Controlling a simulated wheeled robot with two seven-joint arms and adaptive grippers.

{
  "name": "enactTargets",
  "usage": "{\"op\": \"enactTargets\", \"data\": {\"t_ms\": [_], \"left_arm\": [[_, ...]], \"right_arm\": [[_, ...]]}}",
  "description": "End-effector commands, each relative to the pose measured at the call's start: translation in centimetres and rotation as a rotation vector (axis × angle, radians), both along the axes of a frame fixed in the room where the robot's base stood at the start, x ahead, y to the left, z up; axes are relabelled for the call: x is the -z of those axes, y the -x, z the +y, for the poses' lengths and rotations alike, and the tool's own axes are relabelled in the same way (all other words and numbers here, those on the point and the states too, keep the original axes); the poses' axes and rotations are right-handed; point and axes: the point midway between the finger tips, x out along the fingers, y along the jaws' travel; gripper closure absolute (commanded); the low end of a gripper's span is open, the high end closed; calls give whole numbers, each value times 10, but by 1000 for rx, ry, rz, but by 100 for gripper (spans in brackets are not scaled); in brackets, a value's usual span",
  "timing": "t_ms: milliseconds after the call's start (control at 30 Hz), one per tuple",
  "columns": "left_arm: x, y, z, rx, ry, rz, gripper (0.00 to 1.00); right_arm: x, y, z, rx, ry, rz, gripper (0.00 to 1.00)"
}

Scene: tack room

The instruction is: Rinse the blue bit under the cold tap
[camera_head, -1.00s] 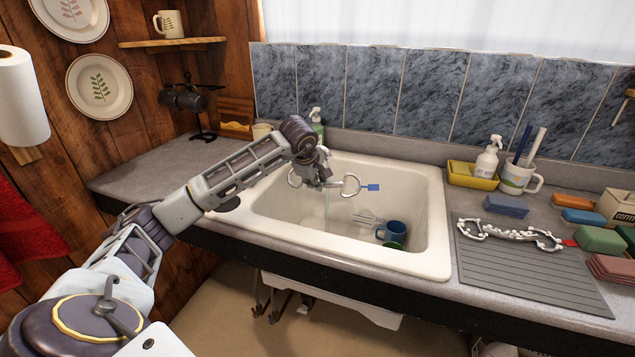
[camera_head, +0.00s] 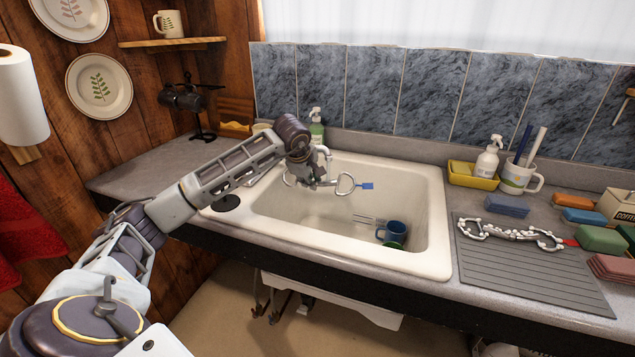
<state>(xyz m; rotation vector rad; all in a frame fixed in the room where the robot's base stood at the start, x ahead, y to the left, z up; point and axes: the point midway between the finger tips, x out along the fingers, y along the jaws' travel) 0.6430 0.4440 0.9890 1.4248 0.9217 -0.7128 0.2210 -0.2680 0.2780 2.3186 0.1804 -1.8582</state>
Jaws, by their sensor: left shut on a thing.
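The bit with the blue tag (camera_head: 346,184) is a silver metal piece with a ring at each end. It hangs in the air over the left part of the white sink (camera_head: 431,262). My left gripper (camera_head: 314,180) is shut on the bit's middle, and its jaws hide part of it. The tap (camera_head: 327,154) stands at the back rim, close behind my gripper and mostly hidden by it. I cannot make out running water on the bit. My right gripper is out of view.
A second bit with a red tag (camera_head: 510,233), dotted with white, lies on the grey ribbed mat (camera_head: 545,280) to the right. A soap bottle (camera_head: 316,130) stands behind the sink; sponges and a yellow tray (camera_head: 472,181) line the right counter.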

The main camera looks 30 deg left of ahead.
Motion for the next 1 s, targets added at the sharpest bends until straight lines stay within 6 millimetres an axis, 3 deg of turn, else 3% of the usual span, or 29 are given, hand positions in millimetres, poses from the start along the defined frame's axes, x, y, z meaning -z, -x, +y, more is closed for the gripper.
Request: {"op": "enactTargets", "data": {"t_ms": [367,1000], "left_arm": [[-1,1,7,-1,-1,-2,100],[-1,4,16,-1,0,-2,100]], "right_arm": [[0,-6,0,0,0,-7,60],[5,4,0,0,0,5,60]]}}
